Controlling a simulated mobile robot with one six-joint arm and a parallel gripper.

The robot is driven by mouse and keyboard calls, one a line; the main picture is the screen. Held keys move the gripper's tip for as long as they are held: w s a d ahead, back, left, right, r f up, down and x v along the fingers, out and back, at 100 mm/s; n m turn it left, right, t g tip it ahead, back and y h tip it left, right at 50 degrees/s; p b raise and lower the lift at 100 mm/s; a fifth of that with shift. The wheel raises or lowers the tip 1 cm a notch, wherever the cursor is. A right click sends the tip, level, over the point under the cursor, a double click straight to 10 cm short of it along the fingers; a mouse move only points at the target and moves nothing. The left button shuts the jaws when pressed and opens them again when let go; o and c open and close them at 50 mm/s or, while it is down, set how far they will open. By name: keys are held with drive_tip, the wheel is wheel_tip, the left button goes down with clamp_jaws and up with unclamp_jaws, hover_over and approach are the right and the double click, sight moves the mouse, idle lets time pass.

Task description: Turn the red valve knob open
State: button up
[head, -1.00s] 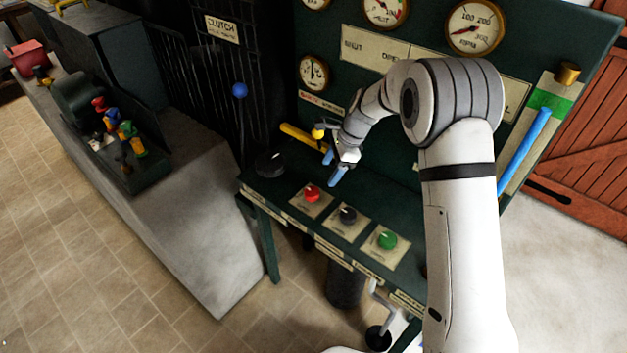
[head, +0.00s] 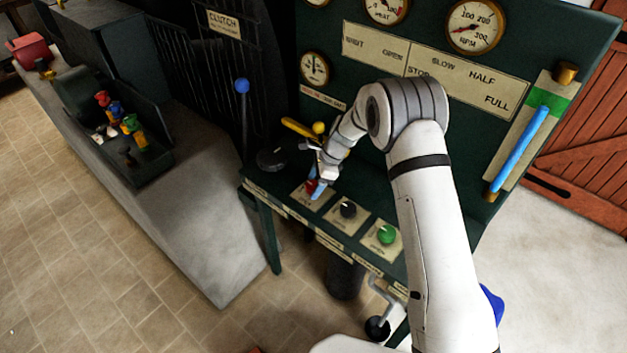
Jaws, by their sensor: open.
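The red valve knob (head: 311,187) is on the console shelf, the leftmost of three coloured knobs on pale plates. It is mostly hidden behind my gripper (head: 314,189). My gripper points down with its blue fingertips at the knob, one finger in front and the other on its far side. The jaws are open around or just above the knob; I cannot tell whether they touch it. The knob's pointer mark is hidden.
A black knob (head: 347,210) and a green knob (head: 386,234) sit to the right. A dark round knob (head: 271,160) and a yellow lever (head: 300,128) are close on the left and behind. The gauge panel (head: 350,85) rises behind.

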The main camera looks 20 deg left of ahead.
drive_tip(key=shift+c, duration=0.6)
drive_tip(key=shift+r, duration=0.1)
drive_tip(key=c, duration=0.9)
drive_tip(key=shift+a, duration=0.1)
